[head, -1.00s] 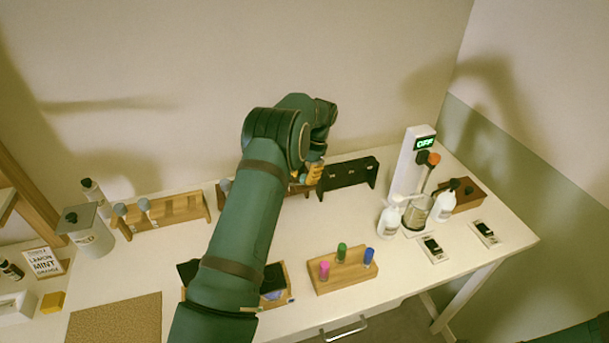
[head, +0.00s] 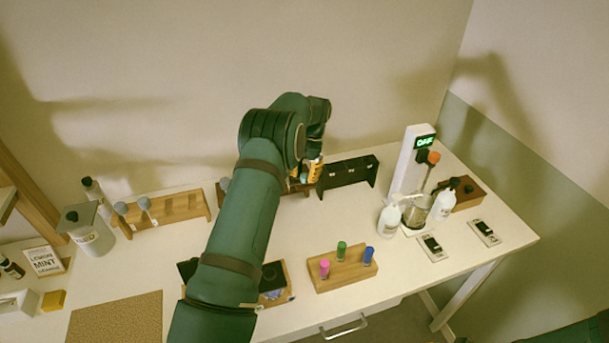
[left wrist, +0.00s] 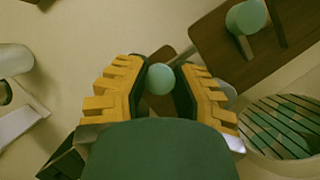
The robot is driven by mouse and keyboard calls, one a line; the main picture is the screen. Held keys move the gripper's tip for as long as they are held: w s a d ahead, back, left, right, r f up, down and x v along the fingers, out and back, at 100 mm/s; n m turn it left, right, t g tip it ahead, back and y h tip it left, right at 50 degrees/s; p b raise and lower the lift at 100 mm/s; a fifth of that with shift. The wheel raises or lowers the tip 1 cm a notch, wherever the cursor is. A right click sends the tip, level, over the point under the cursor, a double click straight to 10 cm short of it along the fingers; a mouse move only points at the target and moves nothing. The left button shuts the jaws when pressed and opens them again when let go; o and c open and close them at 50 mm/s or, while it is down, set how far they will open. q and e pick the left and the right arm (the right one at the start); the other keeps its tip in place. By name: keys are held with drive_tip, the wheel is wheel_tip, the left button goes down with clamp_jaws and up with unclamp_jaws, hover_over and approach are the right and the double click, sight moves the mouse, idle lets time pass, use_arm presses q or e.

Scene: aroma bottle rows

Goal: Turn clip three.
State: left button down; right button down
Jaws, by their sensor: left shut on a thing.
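My left gripper (head: 316,172) reaches over the rear of the table, beside the left end of a black rack (head: 348,173). In the left wrist view its yellow ribbed fingers (left wrist: 160,90) are closed around a small round grey-green top (left wrist: 160,78). The body below that top is mostly hidden. A dark brown rack (head: 294,190) stands under the gripper, partly hidden by my arm. Another round green top (left wrist: 246,17) shows apart from the fingers in the left wrist view. No clip is labelled as three. My right gripper is not in view.
A light wooden rack (head: 182,207) stands at rear left. A small wooden block (head: 343,270) holds pink, green and blue vials in front. A white device (head: 408,165) with bottles and a beaker stands at right.

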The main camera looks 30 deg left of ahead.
use_arm(q)
drive_tip(key=c, duration=0.7)
unclamp_jaws()
drive_tip(key=shift+s+f, duration=0.1)
drive_tip(key=shift+c, duration=0.2)
drive_tip(key=shift+v, duration=3.8)
